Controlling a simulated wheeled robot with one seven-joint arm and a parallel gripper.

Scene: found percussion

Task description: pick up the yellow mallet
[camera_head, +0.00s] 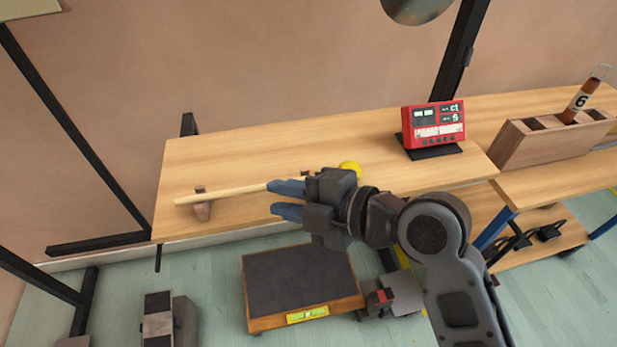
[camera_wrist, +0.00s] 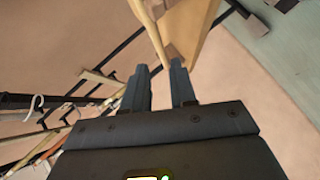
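The yellow mallet lies along the wooden table (camera_head: 235,150). Its yellow head (camera_head: 349,169) shows just behind my gripper, and its pale wooden handle (camera_head: 225,193) reaches left over a small wooden rest (camera_head: 201,210). My gripper (camera_head: 270,198) is open and empty, at the table's front edge, with its fingers pointing left. The upper finger overlaps the handle in the head view and hides part of it. In the wrist view the handle (camera_wrist: 149,32) runs down toward the gap between my fingertips (camera_wrist: 158,67). Whether they touch it I cannot tell.
A red scale display (camera_head: 434,124) stands on the table to the right. Further right is a wooden block (camera_head: 545,140) holding a tube marked 6. A dark-topped platform (camera_head: 298,280) is on the floor below. The table's back left is clear.

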